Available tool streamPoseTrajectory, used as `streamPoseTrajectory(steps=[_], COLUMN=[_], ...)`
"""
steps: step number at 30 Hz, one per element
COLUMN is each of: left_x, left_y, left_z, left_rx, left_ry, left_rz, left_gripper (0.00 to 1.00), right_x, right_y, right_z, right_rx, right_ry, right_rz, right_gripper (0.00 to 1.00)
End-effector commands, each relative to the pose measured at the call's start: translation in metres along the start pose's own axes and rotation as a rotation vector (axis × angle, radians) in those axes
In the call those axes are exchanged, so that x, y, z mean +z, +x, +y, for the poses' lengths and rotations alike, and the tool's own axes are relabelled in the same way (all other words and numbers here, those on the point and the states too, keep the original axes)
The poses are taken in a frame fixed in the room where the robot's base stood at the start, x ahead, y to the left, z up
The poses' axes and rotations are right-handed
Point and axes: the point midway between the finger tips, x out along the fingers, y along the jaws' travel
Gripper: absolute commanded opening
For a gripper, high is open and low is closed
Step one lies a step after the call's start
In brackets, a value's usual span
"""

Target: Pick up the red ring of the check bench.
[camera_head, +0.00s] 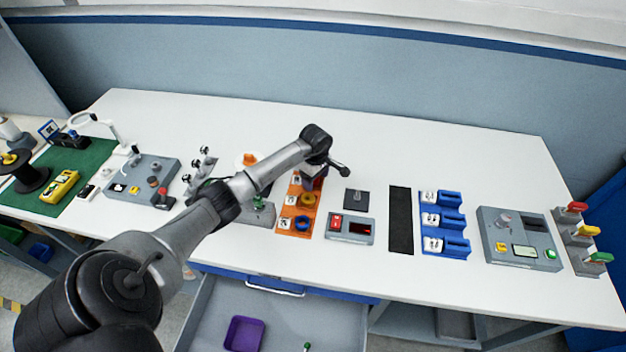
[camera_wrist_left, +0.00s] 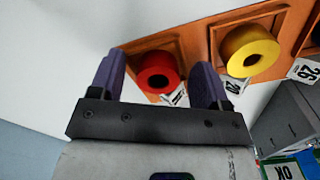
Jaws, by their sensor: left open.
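The red ring (camera_wrist_left: 158,72) lies in an end compartment of the orange tray (camera_wrist_left: 193,38) in the left wrist view. My left gripper (camera_wrist_left: 157,82) is open, its two purple fingers on either side of the ring in the picture. The gap in height between fingertips and ring cannot be told. In the head view my left gripper (camera_head: 313,178) is over the far end of the orange tray (camera_head: 283,226) and hides the red ring. My right gripper is not in view.
A yellow ring (camera_wrist_left: 249,51) sits in the neighbouring compartment, and a blue ring (camera_head: 302,222) is nearer the front. A grey display box (camera_head: 350,228) stands right of the tray. An open drawer (camera_head: 285,318) is below. The table's back is clear.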

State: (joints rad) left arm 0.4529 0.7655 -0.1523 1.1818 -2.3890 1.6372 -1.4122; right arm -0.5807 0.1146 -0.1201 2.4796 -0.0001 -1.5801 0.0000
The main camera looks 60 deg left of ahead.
Motion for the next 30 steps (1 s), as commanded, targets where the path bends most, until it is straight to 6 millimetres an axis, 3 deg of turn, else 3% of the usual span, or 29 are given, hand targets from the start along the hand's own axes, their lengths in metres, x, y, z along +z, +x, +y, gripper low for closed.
streamPoseTrajectory(steps=[6, 22, 30], left_x=[-0.0001, -0.0001, -0.0002], left_y=[0.0002, -0.0001, -0.0012], left_z=[-0.0001, -0.0001, 0.0001], left_rx=[0.0, 0.0, 0.0], left_ry=[0.0, 0.0, 0.0], left_rz=[0.0, 0.0, 0.0], left_gripper=[0.68, 0.18, 0.16], right_x=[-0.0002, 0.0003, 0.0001], right_y=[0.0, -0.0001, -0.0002], right_z=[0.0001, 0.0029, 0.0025], right_rx=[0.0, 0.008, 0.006], right_ry=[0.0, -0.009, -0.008], right_rz=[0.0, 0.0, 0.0], right_gripper=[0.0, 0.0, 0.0])
